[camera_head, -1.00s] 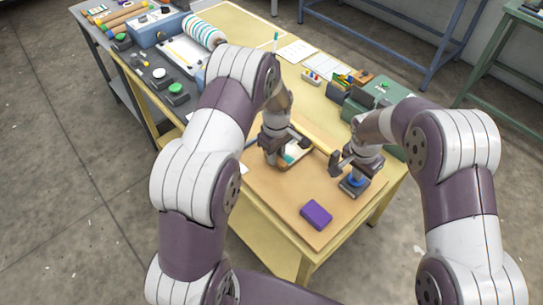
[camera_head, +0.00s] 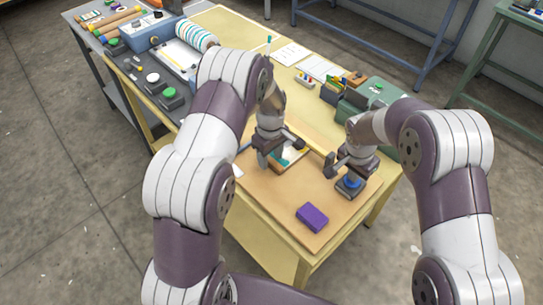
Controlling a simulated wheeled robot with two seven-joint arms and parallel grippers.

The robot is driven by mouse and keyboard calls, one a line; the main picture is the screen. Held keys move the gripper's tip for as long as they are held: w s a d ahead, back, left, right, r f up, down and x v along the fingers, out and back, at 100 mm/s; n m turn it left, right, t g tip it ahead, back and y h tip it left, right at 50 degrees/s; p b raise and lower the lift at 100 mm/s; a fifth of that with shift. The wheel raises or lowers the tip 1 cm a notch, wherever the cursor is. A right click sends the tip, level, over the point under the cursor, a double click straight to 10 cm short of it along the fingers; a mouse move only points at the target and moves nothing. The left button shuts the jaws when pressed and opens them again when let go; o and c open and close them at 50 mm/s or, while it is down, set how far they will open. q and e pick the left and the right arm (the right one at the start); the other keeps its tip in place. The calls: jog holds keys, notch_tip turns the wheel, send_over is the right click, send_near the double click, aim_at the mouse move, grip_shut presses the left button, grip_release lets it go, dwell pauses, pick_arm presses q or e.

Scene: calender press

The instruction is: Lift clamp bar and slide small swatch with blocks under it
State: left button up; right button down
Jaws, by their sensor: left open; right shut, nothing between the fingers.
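My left gripper (camera_head: 268,162) is open and points down at the left side of a small swatch (camera_head: 291,158) with white and teal parts, covering part of it. I cannot tell whether the fingers touch the swatch or its blocks. My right gripper (camera_head: 335,166) is shut and empty, beside a round blue piece on a dark base (camera_head: 349,188). A thin yellowish bar (camera_head: 313,146) runs behind the swatch between the grippers; I cannot tell if it is the clamp bar or if it is raised. A purple block (camera_head: 312,217) lies alone on the tan board near the front.
The tan board (camera_head: 270,205) has free room around the purple block. A green box (camera_head: 378,92) and a dark holder (camera_head: 333,93) stand behind my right arm. A grey bench with green buttons (camera_head: 168,92) and a striped roll (camera_head: 197,35) is at the left.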

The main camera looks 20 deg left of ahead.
pick_arm(q)
jog(key=shift+s+a+r, duration=0.15)
jog(key=shift+s+r, duration=0.25)
jog(key=shift+r, duration=0.45)
jog(key=shift+s+a+r, duration=0.2)
jog(key=shift+s+r, duration=0.25)
jog(key=shift+r, duration=0.4)
jog(key=shift+s+a+r, duration=0.15)
jog(key=shift+s+r, duration=0.25)
jog(key=shift+r, duration=0.45)
pick_arm(e)
jog(key=shift+s+d+f, duration=0.1)
jog(key=shift+s+f, duration=0.25)
jog(key=shift+f, duration=0.05)
pick_arm(q)
notch_tip(320, 180, up, 5)
jog(key=p, duration=0.5)
pick_arm(e)
jog(key=w+v, duration=0.1)
jog(key=v, duration=0.7)
jog(key=shift+w+d+r, duration=0.2)
jog(key=shift+w, duration=0.35)
